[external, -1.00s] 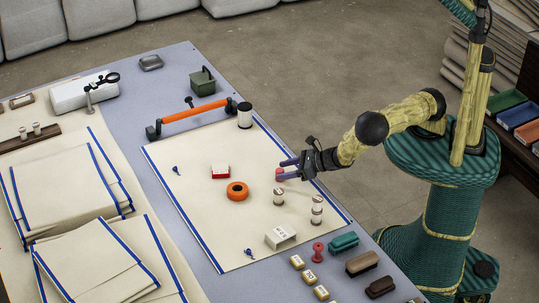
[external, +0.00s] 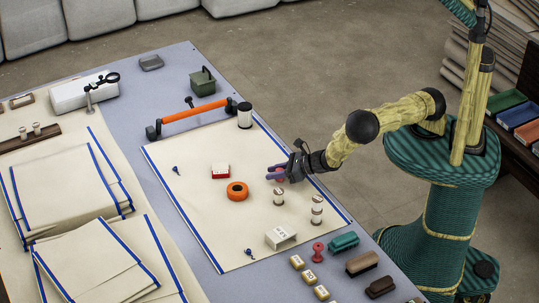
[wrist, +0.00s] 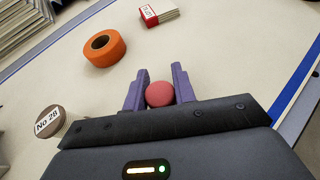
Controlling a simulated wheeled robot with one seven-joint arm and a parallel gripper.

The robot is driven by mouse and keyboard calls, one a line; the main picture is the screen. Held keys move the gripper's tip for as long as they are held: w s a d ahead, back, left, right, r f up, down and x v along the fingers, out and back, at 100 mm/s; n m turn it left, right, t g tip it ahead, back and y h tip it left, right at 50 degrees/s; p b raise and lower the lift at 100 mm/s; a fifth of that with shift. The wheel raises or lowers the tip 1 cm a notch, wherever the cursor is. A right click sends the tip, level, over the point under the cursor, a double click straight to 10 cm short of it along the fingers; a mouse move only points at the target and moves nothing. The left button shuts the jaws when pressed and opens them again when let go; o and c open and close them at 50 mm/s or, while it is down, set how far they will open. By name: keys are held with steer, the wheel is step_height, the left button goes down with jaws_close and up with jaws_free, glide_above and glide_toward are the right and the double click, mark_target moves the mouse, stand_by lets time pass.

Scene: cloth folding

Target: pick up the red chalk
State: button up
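The red chalk (wrist: 159,94) shows as a round red end between the two purple fingers of my gripper (wrist: 159,82) in the wrist view. It sits close to both fingers, and I cannot tell whether they press on it. In the external view my gripper (external: 275,171) is low over the right part of the cream cloth, with its fingers around the chalk, which is mostly hidden there. Whether the chalk rests on the cloth or is lifted is not clear.
An orange tape ring (external: 237,191) and a red-and-white box (external: 220,171) lie left of my gripper on the cloth (external: 205,220). A round-topped spool (external: 278,197), labelled No 28 in the wrist view (wrist: 48,121), stands close by. A white block (external: 281,236) is nearer the front.

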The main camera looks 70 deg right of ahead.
steer(key=c, duration=0.3)
steer(key=shift+c, duration=0.2)
step_height(320, 180, up, 10)
steer(key=shift+p, duration=0.4)
stand_by(0.5)
